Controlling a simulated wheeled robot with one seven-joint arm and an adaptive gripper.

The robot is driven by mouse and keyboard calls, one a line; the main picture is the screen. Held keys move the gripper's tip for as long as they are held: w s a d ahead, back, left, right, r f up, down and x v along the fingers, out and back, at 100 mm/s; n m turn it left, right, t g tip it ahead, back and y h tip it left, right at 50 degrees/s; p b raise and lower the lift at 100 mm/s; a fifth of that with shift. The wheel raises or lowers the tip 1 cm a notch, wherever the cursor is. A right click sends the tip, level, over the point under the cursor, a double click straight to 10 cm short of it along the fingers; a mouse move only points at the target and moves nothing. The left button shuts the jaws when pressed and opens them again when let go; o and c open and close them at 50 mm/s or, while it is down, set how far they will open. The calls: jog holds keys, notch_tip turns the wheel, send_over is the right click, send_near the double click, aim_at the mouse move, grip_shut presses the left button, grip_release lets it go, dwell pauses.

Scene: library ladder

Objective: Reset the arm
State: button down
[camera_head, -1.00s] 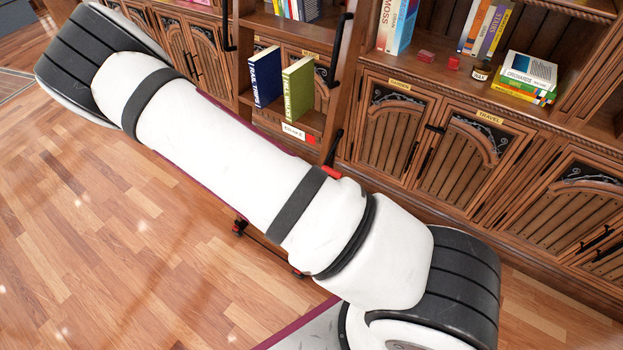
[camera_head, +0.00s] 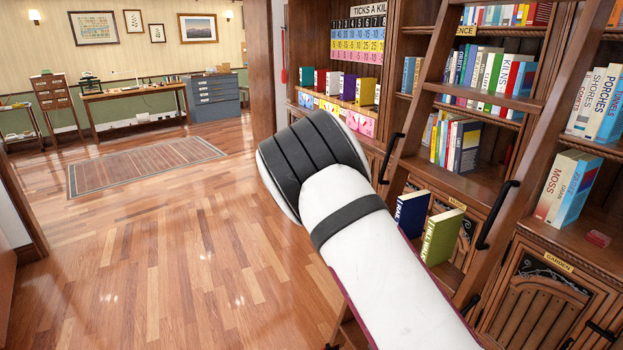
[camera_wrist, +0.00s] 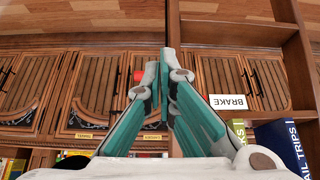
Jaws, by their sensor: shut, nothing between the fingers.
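My gripper (camera_wrist: 165,75) shows in the wrist view with its two teal fingers drawn together at the tips and nothing between them. It points at wooden cabinet doors, and the picture there is upside down. My white arm (camera_head: 350,225) with dark bands crosses the lower middle of the head view; my gripper is out of that view. A white "BRAKE" label (camera_wrist: 227,102) is right of the fingers in the wrist view. A red knob (camera_wrist: 138,76) shows just left of the fingertips.
A wooden ladder (camera_head: 480,105) leans at the bookshelves on the right. The wood floor on the left is clear up to a rug (camera_head: 145,165). A desk (camera_head: 133,95) stands at the far wall.

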jog(key=s+a+r+n+y, duration=0.25)
jog(key=a+r, duration=0.25)
jog(key=r, duration=0.7)
jog(key=s+a+r+n+y, duration=0.25)
jog(key=a+r+y, duration=0.2)
jog(key=r, duration=0.65)
jog(key=s+d+r+n+t+h, duration=0.1)
jog(key=s+d+r+n+t, duration=0.1)
jog(key=s+r+n, duration=0.6)
jog(key=s+r, duration=0.7)
jog(key=s, duration=0.1)
jog(key=shift+s+r+t+h, duration=0.15)
jog(key=shift+r+t+h, duration=0.15)
